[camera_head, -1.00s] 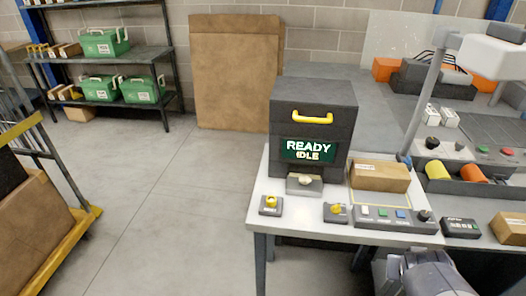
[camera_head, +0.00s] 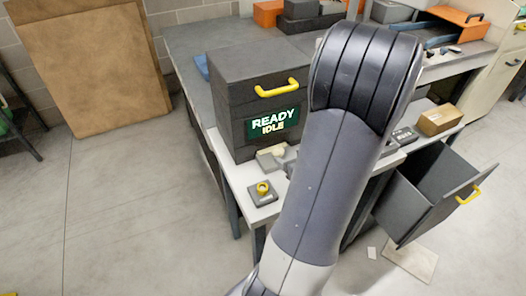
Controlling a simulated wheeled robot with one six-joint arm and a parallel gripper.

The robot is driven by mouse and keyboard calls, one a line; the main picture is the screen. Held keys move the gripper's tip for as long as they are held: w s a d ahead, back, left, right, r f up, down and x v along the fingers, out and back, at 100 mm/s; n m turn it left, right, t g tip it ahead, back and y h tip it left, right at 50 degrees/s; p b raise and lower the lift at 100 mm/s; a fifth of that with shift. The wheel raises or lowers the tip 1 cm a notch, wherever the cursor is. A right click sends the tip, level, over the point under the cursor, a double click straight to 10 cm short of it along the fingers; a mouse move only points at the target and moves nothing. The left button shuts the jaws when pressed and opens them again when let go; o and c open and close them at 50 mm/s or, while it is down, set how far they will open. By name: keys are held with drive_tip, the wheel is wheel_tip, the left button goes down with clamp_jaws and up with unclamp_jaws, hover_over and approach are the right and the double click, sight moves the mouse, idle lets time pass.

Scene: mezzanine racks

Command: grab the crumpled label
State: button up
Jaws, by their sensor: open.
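A small pale, crumpled-looking lump (camera_head: 277,150) sits on the little grey tray (camera_head: 268,162) at the foot of the dark machine (camera_head: 232,119). It may be the crumpled label, but it is too small to be sure. A small white scrap (camera_head: 371,253) also lies on the floor at the lower right. My arm rises across the middle of the view, to the right of the lump, and hides much of the white table. My gripper is out of view.
The machine has a yellow handle (camera_head: 277,88) and a sign reading READY IDLE. A dark drawer (camera_head: 417,207) stands open at the right, above a flat pale sheet (camera_head: 410,262) on the floor. A cardboard box (camera_head: 440,119) sits behind it.

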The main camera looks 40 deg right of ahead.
sight(279, 151)
drive_tip(key=x, duration=0.4)
drive_tip(key=shift+w+f, duration=0.1)
drive_tip(key=shift+x, duration=2.65)
drive_tip(key=shift+a, duration=0.1)
drive_tip(key=c, duration=1)
drive_tip(key=shift+c, duration=0.2)
